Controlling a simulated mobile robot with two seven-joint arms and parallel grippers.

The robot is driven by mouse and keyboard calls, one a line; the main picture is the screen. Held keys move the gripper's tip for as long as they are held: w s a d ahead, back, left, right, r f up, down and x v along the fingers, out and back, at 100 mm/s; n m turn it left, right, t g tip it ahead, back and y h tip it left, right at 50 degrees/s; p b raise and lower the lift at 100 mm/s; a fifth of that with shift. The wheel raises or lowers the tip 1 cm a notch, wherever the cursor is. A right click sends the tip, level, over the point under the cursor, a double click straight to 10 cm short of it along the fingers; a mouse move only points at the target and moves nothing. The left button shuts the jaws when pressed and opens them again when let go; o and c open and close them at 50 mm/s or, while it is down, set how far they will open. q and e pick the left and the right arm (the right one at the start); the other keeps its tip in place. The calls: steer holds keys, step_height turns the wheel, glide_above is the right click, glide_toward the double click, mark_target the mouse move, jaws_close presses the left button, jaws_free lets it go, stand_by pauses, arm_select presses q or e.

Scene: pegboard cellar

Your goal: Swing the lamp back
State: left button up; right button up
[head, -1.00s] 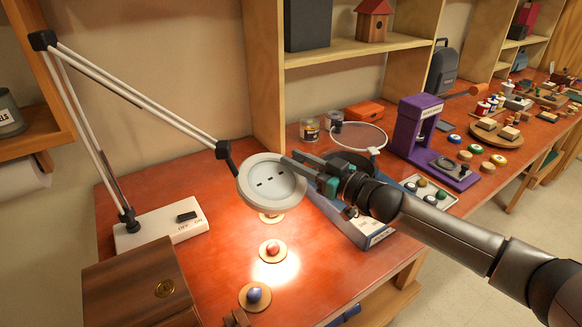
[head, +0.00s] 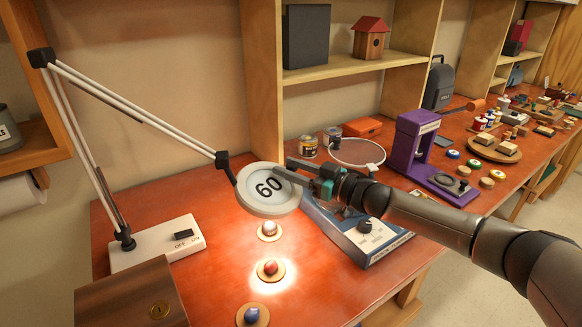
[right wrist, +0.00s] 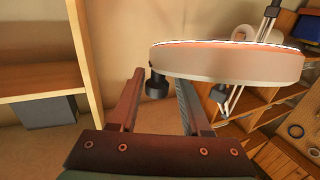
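The lamp has a white base (head: 150,243) with an OFF/ON switch, a thin two-part white arm (head: 140,110) and a round white head (head: 268,203) reading "60" on its face. It is lit and casts a bright spot around the red ball (head: 271,267) on its wooden disc. My right gripper (head: 284,169) is at the head's right rim. In the right wrist view, its fingers (right wrist: 158,100) are apart, with a small black knob (right wrist: 157,85) of the head (right wrist: 228,62) appearing between them. I cannot tell if they touch it. My left gripper is out of view.
A pale ball (head: 269,229) and a blue ball (head: 252,315) sit on wooden discs. A wooden box (head: 130,295) stands front left. A blue-grey device with a knob (head: 375,240) lies under my right arm. A purple press (head: 412,150) and shelves (head: 350,70) stand behind.

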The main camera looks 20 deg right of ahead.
steer(key=shift+o, duration=0.8)
steer(key=shift+d+r, duration=0.1)
steer(key=shift+d, duration=0.1)
steer(key=v, duration=1.5)
steer(key=shift+s, duration=0.1)
steer(key=shift+c, duration=0.3)
